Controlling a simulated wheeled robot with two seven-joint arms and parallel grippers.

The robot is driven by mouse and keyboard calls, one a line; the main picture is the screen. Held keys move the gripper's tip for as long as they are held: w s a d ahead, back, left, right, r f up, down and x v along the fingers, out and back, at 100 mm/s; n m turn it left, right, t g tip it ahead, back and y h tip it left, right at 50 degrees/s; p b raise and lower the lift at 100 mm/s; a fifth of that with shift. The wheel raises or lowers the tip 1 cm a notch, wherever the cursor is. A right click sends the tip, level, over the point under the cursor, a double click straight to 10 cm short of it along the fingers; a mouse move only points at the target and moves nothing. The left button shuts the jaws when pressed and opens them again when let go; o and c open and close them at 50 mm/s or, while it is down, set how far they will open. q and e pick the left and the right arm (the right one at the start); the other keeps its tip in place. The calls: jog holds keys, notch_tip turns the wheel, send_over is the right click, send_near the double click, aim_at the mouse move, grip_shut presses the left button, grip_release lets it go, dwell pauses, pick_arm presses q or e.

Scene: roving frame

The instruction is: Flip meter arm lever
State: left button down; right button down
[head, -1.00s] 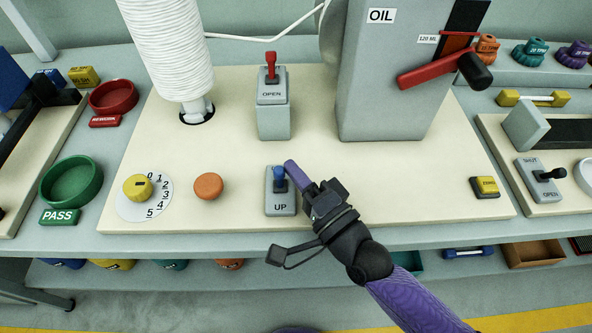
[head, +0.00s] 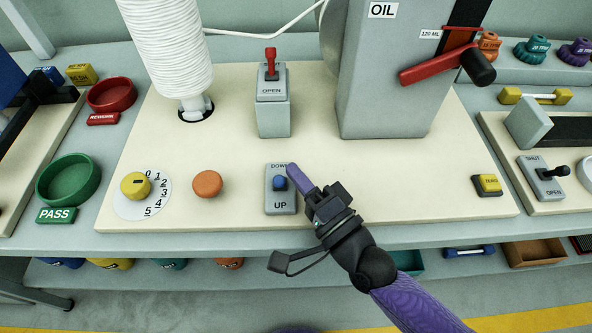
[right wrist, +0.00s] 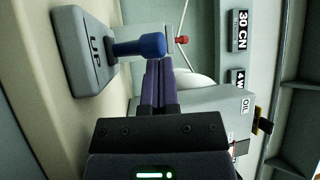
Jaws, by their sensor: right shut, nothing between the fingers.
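The blue-tipped lever (head: 280,184) stands on a small grey plate (head: 281,206) marked DOWN at its far end and UP at its near end. My right gripper (head: 293,169) is shut and empty, with its purple fingertips close beside the lever's right, far side. In the right wrist view the blue lever tip (right wrist: 140,46) is right at the ends of my shut fingers (right wrist: 159,66); I cannot tell whether they touch. My left gripper is not in view.
A red OPEN switch (head: 270,58) on a grey block stands behind the lever. The grey OIL unit (head: 385,95) with a red arm rises at the back right. An orange button (head: 207,184) and yellow dial (head: 135,185) lie left. The cream board's right front is mostly clear.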

jog(key=v, duration=0.9)
jog(key=shift+s+d+f, duration=0.1)
jog(key=shift+s, duration=0.1)
